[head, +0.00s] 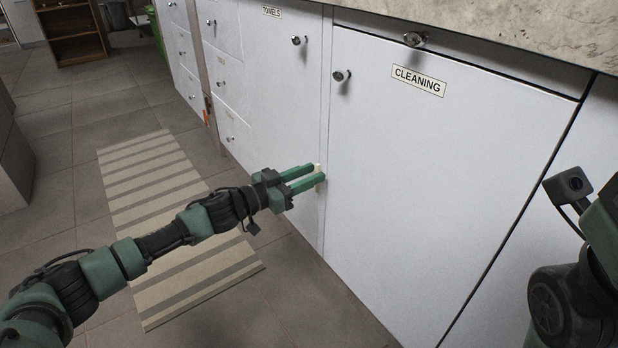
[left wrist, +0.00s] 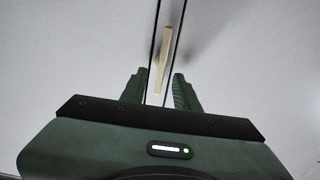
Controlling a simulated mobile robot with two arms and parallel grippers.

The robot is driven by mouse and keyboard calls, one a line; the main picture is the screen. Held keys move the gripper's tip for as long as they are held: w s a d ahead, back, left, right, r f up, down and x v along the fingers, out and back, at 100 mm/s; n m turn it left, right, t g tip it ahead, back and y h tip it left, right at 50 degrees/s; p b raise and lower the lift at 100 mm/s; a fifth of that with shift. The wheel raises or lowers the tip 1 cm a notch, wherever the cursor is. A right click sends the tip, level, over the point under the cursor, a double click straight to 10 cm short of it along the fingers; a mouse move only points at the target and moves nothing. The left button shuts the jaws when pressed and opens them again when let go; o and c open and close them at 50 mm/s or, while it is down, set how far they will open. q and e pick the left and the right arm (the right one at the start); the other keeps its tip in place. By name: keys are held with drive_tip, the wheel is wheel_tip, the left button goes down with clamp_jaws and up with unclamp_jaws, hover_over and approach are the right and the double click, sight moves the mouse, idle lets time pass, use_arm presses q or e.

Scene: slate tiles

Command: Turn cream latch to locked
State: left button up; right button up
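The cream latch (head: 318,178) sits on the seam between the TOWELS door (head: 268,95) and the CLEANING door (head: 430,170). In the head view most of it is hidden by my fingers. In the left wrist view the latch (left wrist: 164,50) is a slim cream bar, nearly in line with the seam and slightly tilted. My left gripper (head: 312,174) is at the latch. In the left wrist view its fingers (left wrist: 160,90) are apart, one on each side of the latch's lower end, with gaps showing. My right gripper is out of view; only part of that arm shows at right.
Round knobs (head: 341,75) stick out near the tops of the doors, and a metal fitting (head: 415,39) sits under the stone counter (head: 520,25). A striped rug (head: 165,200) lies on the tiled floor. A wooden shelf (head: 72,35) stands far back left.

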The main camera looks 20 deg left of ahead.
use_arm(q)
clamp_jaws()
